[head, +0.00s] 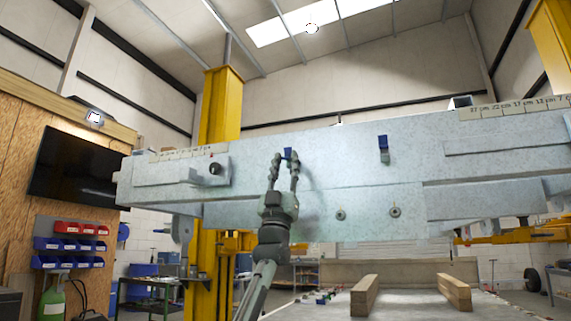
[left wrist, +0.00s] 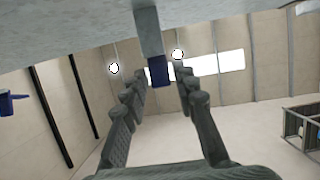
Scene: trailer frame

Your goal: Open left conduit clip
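The left conduit clip (head: 287,153) is a small blue piece on the face of the grey metal trailer frame (head: 330,172). It also shows in the left wrist view (left wrist: 159,70), at the end of a grey strip. My left gripper (head: 286,160) reaches up from below with its fingers apart, one on each side of this clip. In the left wrist view my left gripper (left wrist: 160,75) shows a gap on both sides of the clip; I cannot tell whether a fingertip touches. A second blue clip (head: 383,150) sits further right on the frame. My right gripper is not in view.
Two round bolts (head: 341,214) sit on the frame's lower face, right of my left gripper. A yellow post (head: 218,105) stands behind the frame. Wooden beams (head: 364,296) lie on a surface below. The space under the frame around my left arm looks free.

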